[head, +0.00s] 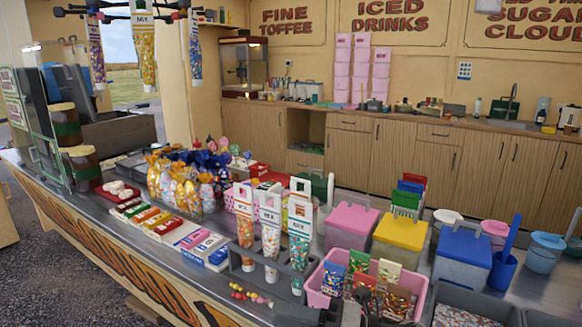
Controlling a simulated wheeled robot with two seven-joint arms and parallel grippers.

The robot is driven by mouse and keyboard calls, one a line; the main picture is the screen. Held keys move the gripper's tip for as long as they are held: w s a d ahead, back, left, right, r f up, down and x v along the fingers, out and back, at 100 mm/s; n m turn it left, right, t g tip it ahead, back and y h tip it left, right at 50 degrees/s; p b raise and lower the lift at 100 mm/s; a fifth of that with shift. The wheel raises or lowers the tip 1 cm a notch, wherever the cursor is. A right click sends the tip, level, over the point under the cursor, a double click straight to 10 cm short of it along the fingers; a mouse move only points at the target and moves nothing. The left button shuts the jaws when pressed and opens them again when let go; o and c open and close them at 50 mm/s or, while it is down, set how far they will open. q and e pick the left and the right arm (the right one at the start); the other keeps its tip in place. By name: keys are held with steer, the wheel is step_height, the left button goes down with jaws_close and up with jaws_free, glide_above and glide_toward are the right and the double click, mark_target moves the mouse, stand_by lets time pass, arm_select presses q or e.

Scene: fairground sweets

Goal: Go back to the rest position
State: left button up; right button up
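My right gripper (368,297) shows as a small dark shape at the bottom edge, right of the middle. It is in front of a pink bin (421,292) holding colourful sweet packets. I see no object clearly held in it. Its fingers are small and dark against the bin, so I cannot tell whether they are open or shut.
Three tall sweet tubes stand in a grey rack (236,262) left of the bin. Lidded tubs in pink (351,219), yellow (401,232) and blue (464,249) stand behind. Grey crates (480,295) lie at lower right. Sweet bags and boxes crowd the counter (85,207) at left.

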steer(key=s+d+f+m+t+h, duration=0.2)
steer(key=d+f+m+t+h, duration=0.35)
steer(key=m, duration=0.75)
steer(key=s+d+f+m+t+h, duration=0.35)
steer(key=f+m+t+h, duration=0.3)
steer(key=m, duration=0.65)
arm_select(q)
steer(key=shift+s, duration=0.1)
arm_select(e)
steer(key=s+d+f+m+g+h, duration=0.4)
steer(key=s+d+f+m+g, duration=0.2)
steer(key=s+f, duration=0.5)
steer(key=shift+s+d+f+m, duration=0.3)
steer(key=shift+d+f+m, duration=0.1)
steer(key=shift+m, duration=0.7)
arm_select(q)
steer(key=shift+w+d, duration=0.2)
steer(key=shift+d, duration=0.1)
arm_select(e)
steer(key=shift+s+d, duration=0.1)
steer(key=shift+d, duration=0.15)
